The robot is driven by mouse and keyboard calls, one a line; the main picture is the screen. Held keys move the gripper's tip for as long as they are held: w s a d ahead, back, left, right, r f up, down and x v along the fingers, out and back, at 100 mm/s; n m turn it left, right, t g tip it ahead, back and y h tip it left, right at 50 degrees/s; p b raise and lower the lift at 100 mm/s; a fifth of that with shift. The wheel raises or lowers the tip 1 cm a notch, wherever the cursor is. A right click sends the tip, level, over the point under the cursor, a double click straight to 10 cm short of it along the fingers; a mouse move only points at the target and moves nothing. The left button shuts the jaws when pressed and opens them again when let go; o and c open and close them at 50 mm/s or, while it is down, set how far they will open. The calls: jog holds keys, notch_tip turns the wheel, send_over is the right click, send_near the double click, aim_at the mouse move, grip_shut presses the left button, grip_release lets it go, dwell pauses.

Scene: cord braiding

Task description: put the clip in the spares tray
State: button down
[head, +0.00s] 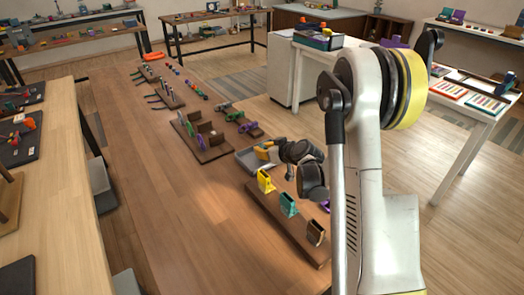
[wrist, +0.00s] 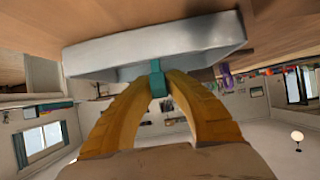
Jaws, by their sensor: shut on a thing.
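My gripper (wrist: 158,88) is shut on a teal clip (wrist: 156,66) in the wrist view, with the clip between its two yellow fingertips. The wrist view is upside down. The pale grey spares tray (wrist: 150,52) fills the upper part of it, and the clip overlaps the tray's near wall. Whether the clip touches the tray or is inside it I cannot tell. In the head view my gripper (head: 262,152) is at the grey tray (head: 246,163), low over its right part. My wrist hides part of the tray there, and the clip cannot be made out.
A wooden rack (head: 297,228) with yellow, teal and brown pieces stands in front of the tray. Behind the tray, another wooden board (head: 207,150) holds purple and green parts. The left side of the long wooden table (head: 165,200) is clear.

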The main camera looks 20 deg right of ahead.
jog(key=shift+f, duration=0.1)
jog(key=c, duration=1.5)
grip_release()
jog(key=shift+o, duration=0.2)
jog(key=shift+s+r, duration=0.1)
jog(key=shift+r, duration=0.1)
jog(key=p+v, duration=0.4)
jog(key=v, duration=0.8)
jog(key=s+a+r+g, duration=0.3)
jog(key=s+a+r, duration=0.5)
jog(key=a, duration=0.4)
jog(key=s+a+r+m+g+h, duration=0.1)
jog(key=s+a, duration=0.1)
jog(key=s, duration=0.6)
jog(key=s+a+r+m+g+h, duration=0.1)
jog(key=s+a+r, duration=0.1)
jog(key=s, duration=0.5)
jog(key=shift+s+r, duration=0.2)
jog(key=shift+s, duration=0.2)
